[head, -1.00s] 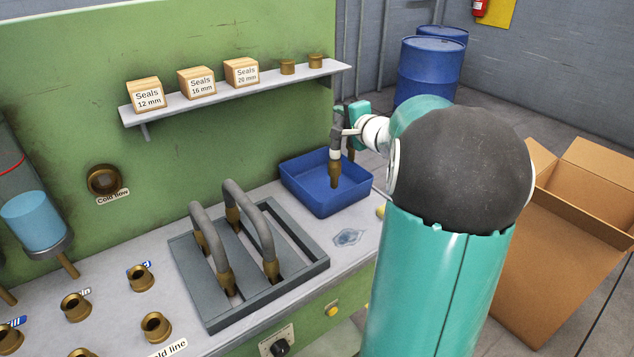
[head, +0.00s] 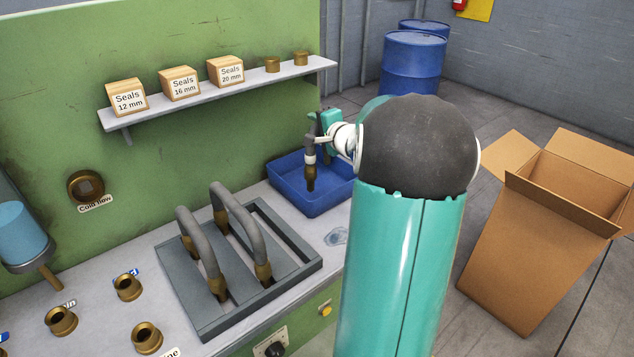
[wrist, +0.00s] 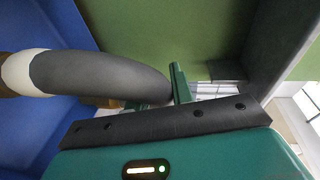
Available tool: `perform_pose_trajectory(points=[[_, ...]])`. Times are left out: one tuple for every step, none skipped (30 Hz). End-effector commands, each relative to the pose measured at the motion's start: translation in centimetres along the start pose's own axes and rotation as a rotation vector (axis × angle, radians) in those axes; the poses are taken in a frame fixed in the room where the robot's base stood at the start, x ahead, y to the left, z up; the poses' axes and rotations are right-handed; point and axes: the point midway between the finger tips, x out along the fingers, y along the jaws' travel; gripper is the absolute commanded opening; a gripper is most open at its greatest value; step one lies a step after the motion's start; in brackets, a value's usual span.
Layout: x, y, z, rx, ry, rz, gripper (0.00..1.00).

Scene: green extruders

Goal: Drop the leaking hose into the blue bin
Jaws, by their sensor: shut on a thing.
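The hose (head: 310,174) is dark grey and bent, with a white band and a brass end that points down. My gripper (head: 320,139) is shut on it near the top. In the head view the brass end appears over the inside of the blue bin (head: 322,204); I cannot tell how high above the floor of the bin it is. In the wrist view the hose (wrist: 95,75) crosses from the left to my gripper's jaws, with the blue bin (wrist: 65,20) behind it. Its white band shows at the left edge.
A grey rack (head: 205,312) with two more bent hoses stands on the bench left of the bin. A shelf (head: 220,90) with seal boxes is on the green wall above. An open cardboard box (head: 535,255) stands on the floor at right, and blue barrels (head: 411,68) stand behind.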

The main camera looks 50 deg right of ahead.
Motion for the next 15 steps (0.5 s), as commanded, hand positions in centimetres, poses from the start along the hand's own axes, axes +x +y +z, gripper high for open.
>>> perform_pose_trajectory(points=[[0.1,0.6,0.0,0.001,0.0,0.001,0.0],[0.2,1.0,0.1,0.002,0.0,0.0,0.0],[0.3,1.4,0.1,0.002,0.0,0.0,0.0],[0.4,1.6,0.2,0.0,-0.001,0.0,0.0],[0.4,1.9,0.2,0.0,-0.001,0.0,0.0],[0.5,2.1,0.3,0.001,-0.001,-0.001,0.0],[0.6,2.3,0.3,0.0,-0.001,-0.001,0.0],[0.6,2.5,0.4,0.0,-0.002,-0.001,0.0],[0.7,2.6,0.4,0.0,-0.002,-0.001,0.0],[0.7,2.7,0.5,-0.001,-0.002,-0.002,0.0],[0.7,2.8,0.5,-0.001,-0.002,-0.002,0.0],[0.7,2.8,0.5,-0.001,-0.002,-0.002,0.0],[0.8,2.8,0.5,-0.001,-0.003,-0.002,0.0],[0.8,2.8,0.6,-0.002,-0.003,-0.002,0.0],[0.8,2.8,0.6,-0.002,-0.003,-0.002,0.0]])
